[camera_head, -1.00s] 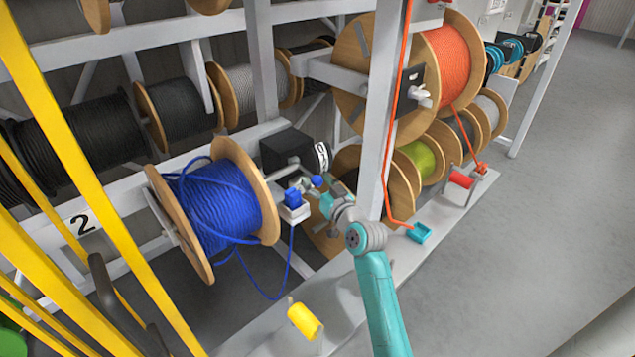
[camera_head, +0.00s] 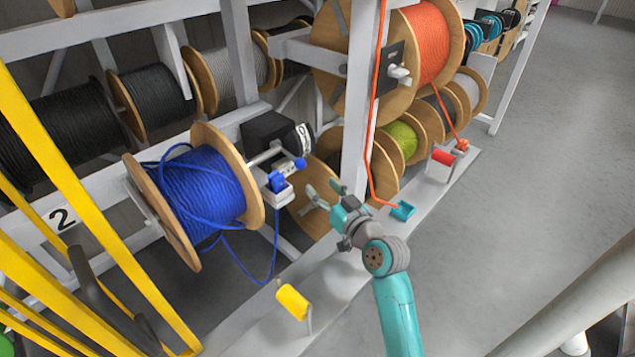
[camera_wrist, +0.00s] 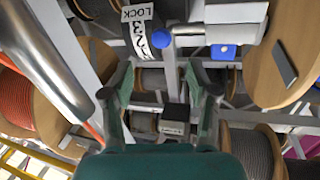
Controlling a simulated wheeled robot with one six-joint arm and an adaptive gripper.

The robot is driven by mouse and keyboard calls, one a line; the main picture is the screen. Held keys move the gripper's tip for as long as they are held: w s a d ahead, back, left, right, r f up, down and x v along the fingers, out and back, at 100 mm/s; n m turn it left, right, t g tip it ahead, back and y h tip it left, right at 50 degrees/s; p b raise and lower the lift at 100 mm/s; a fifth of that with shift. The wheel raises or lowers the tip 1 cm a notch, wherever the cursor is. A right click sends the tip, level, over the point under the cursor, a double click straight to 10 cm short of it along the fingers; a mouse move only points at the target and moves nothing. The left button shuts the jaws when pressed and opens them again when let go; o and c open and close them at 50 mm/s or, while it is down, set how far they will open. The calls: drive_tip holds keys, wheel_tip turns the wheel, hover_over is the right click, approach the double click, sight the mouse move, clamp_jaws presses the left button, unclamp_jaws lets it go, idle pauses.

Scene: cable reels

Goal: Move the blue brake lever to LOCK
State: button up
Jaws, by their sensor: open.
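The blue brake lever ends in a round blue knob (camera_head: 300,164), beside the black brake housing (camera_head: 268,132) at the blue cable reel (camera_head: 203,188). In the wrist view the knob (camera_wrist: 161,39) is beyond my fingertips, between their lines, at the lower part of the white scale (camera_wrist: 140,28). The knob is well below the LOCK mark. My gripper (camera_head: 327,192) is open and empty, below and right of the knob, apart from it. It also shows in the wrist view (camera_wrist: 166,82).
A white block with a blue top (camera_head: 276,183) stands close left of the lever. A grey upright post (camera_head: 357,130) and an orange cable (camera_head: 373,130) are just right of my gripper. Yellow rails (camera_head: 75,200) stand at left; grey floor (camera_head: 540,120) is open at right.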

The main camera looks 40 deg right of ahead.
drive_tip(key=shift+s, duration=0.1)
drive_tip(key=shift+r, duration=0.1)
drive_tip(key=c, duration=0.5)
drive_tip(key=shift+w+r, duration=0.2)
drive_tip(key=shift+r, duration=0.15)
drive_tip(key=c, duration=0.4)
drive_tip(key=r+n, duration=0.1)
drive_tip(key=r, duration=0.1)
drive_tip(key=r+n+g+y, duration=0.1)
drive_tip(key=r, duration=0.1)
drive_tip(key=w+r+n+y, duration=0.1)
drive_tip(key=r, duration=0.1)
drive_tip(key=shift+a+r+g, duration=0.2)
drive_tip(key=shift+g, duration=0.2)
clamp_jaws()
wheel_tip(320, 180, up, 5)
drive_tip(key=s+n+g, duration=0.2)
drive_tip(key=s+g, duration=0.1)
approach(291, 156)
wheel_tip(291, 156, up, 2)
drive_tip(key=w, duration=0.1)
drive_tip(key=shift+w+d+f, duration=0.2)
drive_tip(key=shift+w+f, duration=0.1)
drive_tip(key=shift+f, duration=0.3)
drive_tip(key=shift+w+d+f, duration=0.15)
drive_tip(key=shift+w+f, duration=0.15)
drive_tip(key=shift+f, duration=0.35)
drive_tip(key=shift+w+d+f, duration=0.2)
drive_tip(key=shift+w+f, duration=0.1)
drive_tip(key=shift+f, duration=0.3)
